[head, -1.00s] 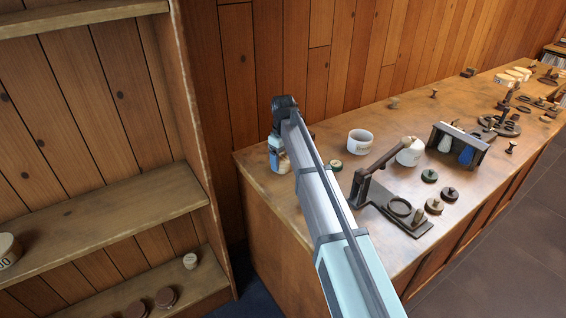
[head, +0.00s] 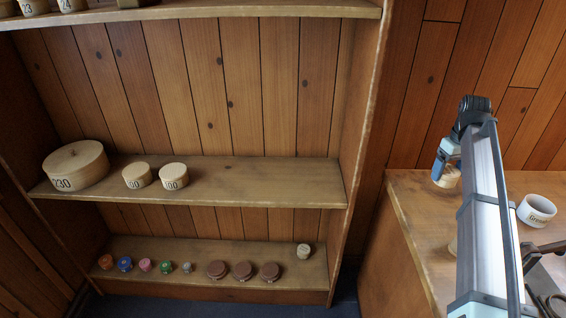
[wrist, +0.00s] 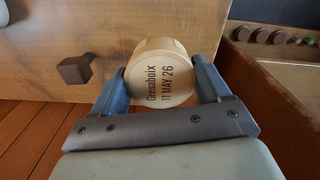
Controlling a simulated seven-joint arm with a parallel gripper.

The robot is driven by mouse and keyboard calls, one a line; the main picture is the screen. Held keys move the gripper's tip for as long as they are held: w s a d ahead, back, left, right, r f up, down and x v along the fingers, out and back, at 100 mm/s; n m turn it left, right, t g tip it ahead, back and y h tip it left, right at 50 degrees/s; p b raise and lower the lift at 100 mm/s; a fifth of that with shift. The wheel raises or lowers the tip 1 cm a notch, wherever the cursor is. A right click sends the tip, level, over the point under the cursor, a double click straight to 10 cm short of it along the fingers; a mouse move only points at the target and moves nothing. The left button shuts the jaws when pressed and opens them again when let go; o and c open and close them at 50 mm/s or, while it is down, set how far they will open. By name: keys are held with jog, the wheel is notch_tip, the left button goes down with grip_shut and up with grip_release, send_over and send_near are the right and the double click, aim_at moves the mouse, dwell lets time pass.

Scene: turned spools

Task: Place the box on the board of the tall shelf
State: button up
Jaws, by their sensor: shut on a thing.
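The box (wrist: 160,75) is a round, pale wooden box with dark lettering and a date on its face. My gripper (wrist: 162,82) is shut on it, one blue finger on each side, in the wrist view. In the head view the box (head: 447,179) shows below my gripper (head: 446,158), by the counter's far left corner; I cannot tell its clearance there. The tall shelf (head: 362,120) stands left of my arm. Its middle board (head: 260,180) carries a large round box (head: 77,168) marked 230 and two smaller round boxes (head: 138,176) (head: 174,177) at the left.
The middle board's right half is bare. The upper board (head: 230,11) holds numbered boxes. A white cup (head: 536,211) stands on the counter (head: 405,210), right of my arm.

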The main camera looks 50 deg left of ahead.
jog(key=s+a+r+m, duration=0.1)
jog(key=s+a+r, duration=0.1)
jog(key=s+a, duration=1.9)
jog(key=w+a+f, duration=0.3)
jog(key=a+f, duration=0.1)
jog(key=a, duration=0.3)
jog(key=w+a+f, duration=0.3)
jog(key=a+f, duration=0.1)
jog(key=a, duration=0.3)
jog(key=shift+n, duration=0.3)
jog(key=shift+w+d+f, duration=0.1)
jog(key=shift+d+f, duration=0.05)
jog(key=shift+f, duration=2.3)
jog(key=shift+d+f, duration=0.15)
jog(key=shift+f, duration=2.3)
jog(key=shift+f, duration=0.15)
jog(key=o, duration=1)
